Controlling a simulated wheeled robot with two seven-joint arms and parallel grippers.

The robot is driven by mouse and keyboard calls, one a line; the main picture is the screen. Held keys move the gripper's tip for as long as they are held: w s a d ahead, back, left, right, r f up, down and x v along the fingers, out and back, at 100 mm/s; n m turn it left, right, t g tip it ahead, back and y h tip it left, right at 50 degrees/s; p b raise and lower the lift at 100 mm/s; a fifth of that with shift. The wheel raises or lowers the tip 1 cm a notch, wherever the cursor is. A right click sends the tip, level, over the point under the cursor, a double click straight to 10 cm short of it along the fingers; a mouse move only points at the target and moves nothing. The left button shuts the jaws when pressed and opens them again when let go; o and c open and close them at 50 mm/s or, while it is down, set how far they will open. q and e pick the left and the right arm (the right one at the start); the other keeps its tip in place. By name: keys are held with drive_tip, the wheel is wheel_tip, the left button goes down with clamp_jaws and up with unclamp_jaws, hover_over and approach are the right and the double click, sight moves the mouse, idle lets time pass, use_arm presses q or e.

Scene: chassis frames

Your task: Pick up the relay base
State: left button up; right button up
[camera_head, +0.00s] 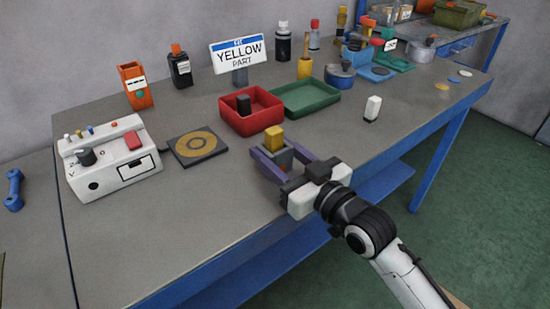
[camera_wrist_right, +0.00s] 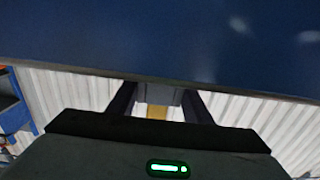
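The relay base appears to be the small grey block (camera_head: 284,159) with a yellow top (camera_head: 274,137), upright near the table's front edge. My right gripper (camera_head: 284,157) has its purple fingers on either side of it. In the right wrist view the grey block (camera_wrist_right: 158,93) fills the gap between the fingertips, with its yellow part (camera_wrist_right: 157,112) showing below, and no clear gap shows on either side. Its underside is hidden in the head view, so I cannot tell whether it touches the table. My left gripper is not in view.
A white control box (camera_head: 110,160) stands left. A white block (camera_head: 372,109) stands right. The front left is clear.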

drive_tip(key=shift+c, duration=1.4)
